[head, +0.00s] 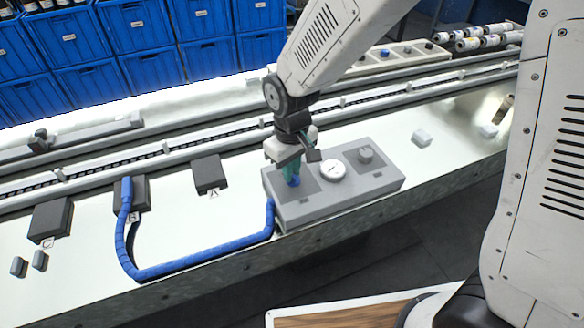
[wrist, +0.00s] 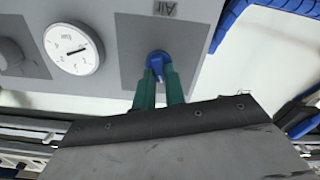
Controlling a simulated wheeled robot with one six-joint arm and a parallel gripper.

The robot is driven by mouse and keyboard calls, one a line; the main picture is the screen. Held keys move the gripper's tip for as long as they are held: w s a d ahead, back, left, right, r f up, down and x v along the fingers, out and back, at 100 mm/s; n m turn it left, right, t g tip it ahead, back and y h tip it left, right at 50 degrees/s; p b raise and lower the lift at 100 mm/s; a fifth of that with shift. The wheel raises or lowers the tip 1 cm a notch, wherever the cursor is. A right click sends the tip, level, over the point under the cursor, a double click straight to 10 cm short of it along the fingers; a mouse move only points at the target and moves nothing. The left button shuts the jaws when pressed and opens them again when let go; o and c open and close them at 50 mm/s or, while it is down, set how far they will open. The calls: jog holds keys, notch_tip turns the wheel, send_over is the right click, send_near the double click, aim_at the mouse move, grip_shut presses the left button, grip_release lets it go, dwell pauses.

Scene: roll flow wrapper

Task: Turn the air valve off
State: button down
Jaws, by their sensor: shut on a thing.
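The air valve is a blue knob (wrist: 158,62) on a dark square plate marked "AIR" in the wrist view. It also shows in the head view (head: 293,181) at the left end of a grey panel box (head: 345,207). My gripper (wrist: 159,76) has green fingers, which are shut on the blue knob from both sides. In the head view my gripper (head: 291,172) reaches down onto the knob from above. The fingers hide part of the knob, and I cannot tell its exact turn angle.
A round white gauge (head: 333,171) and a grey knob (head: 365,155) sit on the same box. A blue hose (head: 190,268) runs from the box to a black block marked B (head: 133,194). Blocks A (head: 208,174) and C (head: 50,221) stand nearby. A conveyor rail runs behind.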

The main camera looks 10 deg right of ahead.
jog(key=shift+n, duration=1.1)
jog(key=c, duration=1.5)
grip_release()
jog(key=shift+o, duration=0.2)
jog(key=shift+r, duration=0.1)
notch_tip(320, 180, up, 8)
jog(key=shift+f, duration=0.15)
